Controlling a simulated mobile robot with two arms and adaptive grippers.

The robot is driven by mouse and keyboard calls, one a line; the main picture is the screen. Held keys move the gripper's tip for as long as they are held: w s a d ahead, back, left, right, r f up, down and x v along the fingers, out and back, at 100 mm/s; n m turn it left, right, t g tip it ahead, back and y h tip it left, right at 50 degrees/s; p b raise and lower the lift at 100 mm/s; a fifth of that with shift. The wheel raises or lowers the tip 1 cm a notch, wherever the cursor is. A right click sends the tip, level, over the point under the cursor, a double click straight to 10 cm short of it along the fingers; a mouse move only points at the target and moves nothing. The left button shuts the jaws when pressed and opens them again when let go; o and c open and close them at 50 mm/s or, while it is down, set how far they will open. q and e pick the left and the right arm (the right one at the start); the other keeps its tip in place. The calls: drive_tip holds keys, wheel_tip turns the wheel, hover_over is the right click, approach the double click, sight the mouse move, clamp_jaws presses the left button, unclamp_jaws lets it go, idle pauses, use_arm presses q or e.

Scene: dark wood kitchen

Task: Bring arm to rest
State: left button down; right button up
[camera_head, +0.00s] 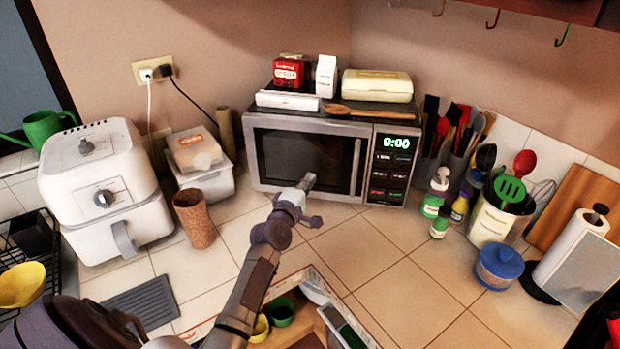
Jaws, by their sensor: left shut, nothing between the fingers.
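My left arm (258,275) reaches up from the bottom of the head view over the tiled counter. Its gripper (308,196) is shut and empty, in front of the microwave (305,122). In the picture it overlaps the lower part of the microwave's closed door; I cannot tell whether they touch. The microwave display reads 0:00. My right gripper is not in view.
A white air fryer (100,190), a brown cup (195,218) and stacked containers (205,165) stand left. Bottles (435,195), a utensil holder (490,222), a blue-lidded jar (498,266) and a paper towel roll (572,247) stand right. The counter right of my arm is clear.

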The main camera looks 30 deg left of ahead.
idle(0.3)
use_arm(q)
drive_tip(key=s+d+f+m+g+h, duration=0.1)
drive_tip(key=s+d+f+m+g, duration=0.1)
drive_tip(key=s+d+f+m, duration=0.1)
drive_tip(key=s+d+f+m+g+h, duration=0.2)
drive_tip(key=s+d+f+m, duration=0.1)
drive_tip(key=s+d+m, duration=0.2)
drive_tip(key=s+d+f+m+g+h, duration=0.2)
drive_tip(key=s+d+f+m, duration=0.2)
drive_tip(key=d, duration=0.2)
drive_tip(key=shift+s, duration=0.35)
drive_tip(key=s+d+f+m+g+y, duration=0.1)
drive_tip(key=s+d+m+g, duration=0.3)
drive_tip(key=s, duration=0.9)
drive_tip(key=s+d+f+m+g, duration=0.15)
drive_tip(key=s+m+g, duration=0.35)
drive_tip(key=s, duration=0.7)
wheel_tip(320, 180, down, 30)
drive_tip(key=s+m+b, duration=0.1)
drive_tip(key=s+b, duration=0.1)
drive_tip(key=b, duration=0.1)
drive_tip(key=s+a+f+g+b, duration=0.1)
drive_tip(key=s+a+f, duration=0.1)
drive_tip(key=s+f, duration=1.4)
drive_tip(key=shift+s+a+f+m+g+y, duration=0.15)
drive_tip(key=shift+a+m+g+y, duration=0.15)
